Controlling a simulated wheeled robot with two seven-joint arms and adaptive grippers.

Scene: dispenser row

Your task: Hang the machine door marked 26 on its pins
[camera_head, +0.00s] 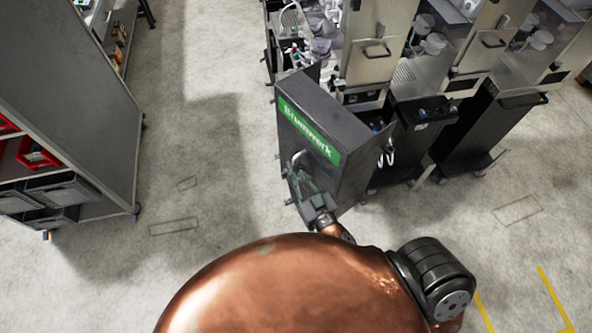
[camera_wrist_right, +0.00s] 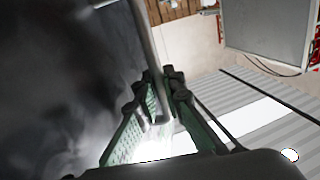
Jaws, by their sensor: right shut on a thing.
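A dark grey machine door (camera_head: 330,115) with a green lettered band stands upright in front of the dispenser row in the head view. No number 26 can be read on it. My right gripper (camera_head: 298,168) is shut on its bar handle, at the door's lower left. In the right wrist view the green-padded fingers (camera_wrist_right: 158,100) close around the grey handle bar (camera_wrist_right: 150,45), beside the dark door face (camera_wrist_right: 60,70). The door hides part of the machine behind it. The pins cannot be made out. My left gripper is not in view.
Several dispensers stand in a row to the right, with steel upper fronts (camera_head: 375,45) and dark lower cabinets (camera_head: 420,135). A tall grey shelf unit (camera_head: 75,75) with drawers stands at the left. The concrete floor (camera_head: 195,130) between is clear.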

